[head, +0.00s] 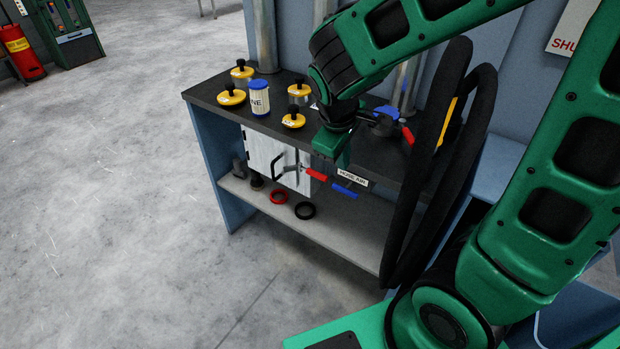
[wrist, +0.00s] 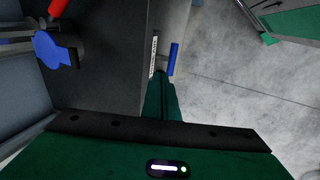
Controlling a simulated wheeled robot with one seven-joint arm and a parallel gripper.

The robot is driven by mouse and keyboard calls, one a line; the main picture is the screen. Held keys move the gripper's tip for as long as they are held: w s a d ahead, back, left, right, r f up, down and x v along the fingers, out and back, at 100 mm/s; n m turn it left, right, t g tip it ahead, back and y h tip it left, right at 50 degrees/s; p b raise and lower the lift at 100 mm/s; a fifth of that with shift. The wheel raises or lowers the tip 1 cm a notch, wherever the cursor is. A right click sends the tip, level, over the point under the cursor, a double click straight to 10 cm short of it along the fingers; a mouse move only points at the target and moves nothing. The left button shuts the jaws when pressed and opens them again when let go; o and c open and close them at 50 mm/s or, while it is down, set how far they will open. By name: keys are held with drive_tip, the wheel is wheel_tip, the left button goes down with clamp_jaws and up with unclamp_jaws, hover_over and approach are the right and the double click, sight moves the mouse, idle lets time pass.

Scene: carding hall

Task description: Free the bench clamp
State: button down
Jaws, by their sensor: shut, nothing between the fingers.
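A blue lever handle (head: 344,191) sticks out from the bench's front edge, below a white label (head: 352,177). The wrist view shows the blue handle (wrist: 174,57) beside the label (wrist: 153,55). Left of it is a red handle (head: 317,175) on a grey metal piece. A blue fitting (head: 386,121) with a red handle (head: 408,135) is on the benchtop; it shows at upper left in the wrist view (wrist: 55,48). I cannot tell which part is the clamp. My gripper (head: 338,162) is shut and empty, pointing down near the label and blue handle. Contact cannot be made out.
The lower shelf (head: 330,238) holds a red ring (head: 279,197) and a black ring (head: 305,210). A thick black hose (head: 405,220) hangs at right.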

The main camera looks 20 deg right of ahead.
drive_tip(key=w+a+f+n+h, duration=0.35)
drive_tip(key=a+f+n, duration=0.2)
drive_tip(key=n, duration=0.25)
drive_tip(key=n+t+h, duration=0.3)
drive_tip(key=n+t, duration=0.1)
drive_tip(key=n, duration=0.6)
approach(316, 176)
drive_tip(key=x, duration=0.6)
drive_tip(key=shift+w+d+f, duration=0.15)
drive_tip(key=shift+d+f, duration=0.05)
drive_tip(key=shift+f, duration=0.05)
drive_tip(key=shift+h, duration=0.25)
